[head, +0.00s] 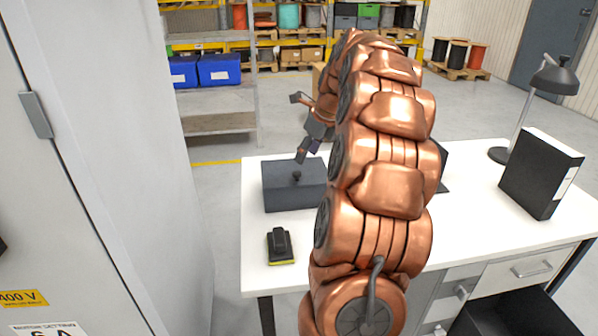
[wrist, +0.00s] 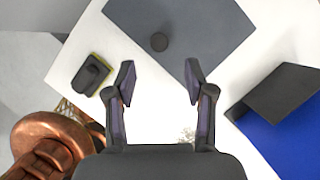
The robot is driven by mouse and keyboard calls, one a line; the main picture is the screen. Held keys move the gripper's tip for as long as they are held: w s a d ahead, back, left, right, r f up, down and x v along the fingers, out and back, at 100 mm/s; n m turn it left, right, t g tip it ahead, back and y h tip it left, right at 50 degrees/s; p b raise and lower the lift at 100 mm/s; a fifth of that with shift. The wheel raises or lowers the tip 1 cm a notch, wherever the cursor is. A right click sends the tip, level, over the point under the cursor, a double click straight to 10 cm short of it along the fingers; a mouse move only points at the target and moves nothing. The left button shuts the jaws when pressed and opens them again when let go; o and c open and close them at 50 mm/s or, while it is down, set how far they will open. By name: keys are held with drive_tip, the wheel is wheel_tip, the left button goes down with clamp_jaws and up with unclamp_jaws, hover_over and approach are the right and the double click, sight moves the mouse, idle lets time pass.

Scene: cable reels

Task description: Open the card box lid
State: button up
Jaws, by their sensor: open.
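The card box (head: 292,196) is a dark grey box on the left part of the white desk. Its flat lid is on, with a small dark knob (head: 297,176) on top. In the wrist view the lid (wrist: 205,28) fills the upper middle, and the round knob (wrist: 159,42) lies ahead of the fingertips. My gripper (head: 300,128) is above the box. In the wrist view my gripper (wrist: 158,80) is open, its two fingers apart with nothing between them. The knob is beyond the fingers, not touched. My copper arm hides part of the desk in the head view.
A black device with a yellow-green base (head: 280,246) lies in front of the box. A black binder (head: 540,172) and a desk lamp (head: 530,110) stand on the right of the white desk (head: 470,200). A grey cabinet (head: 110,150) stands at the left. A blue item (wrist: 290,135) shows at the right in the wrist view.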

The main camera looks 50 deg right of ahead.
sight(297, 173)
drive_tip(key=x, duration=0.7)
drive_tip(key=shift+f, duration=0.1)
clamp_jaws()
idle(0.3)
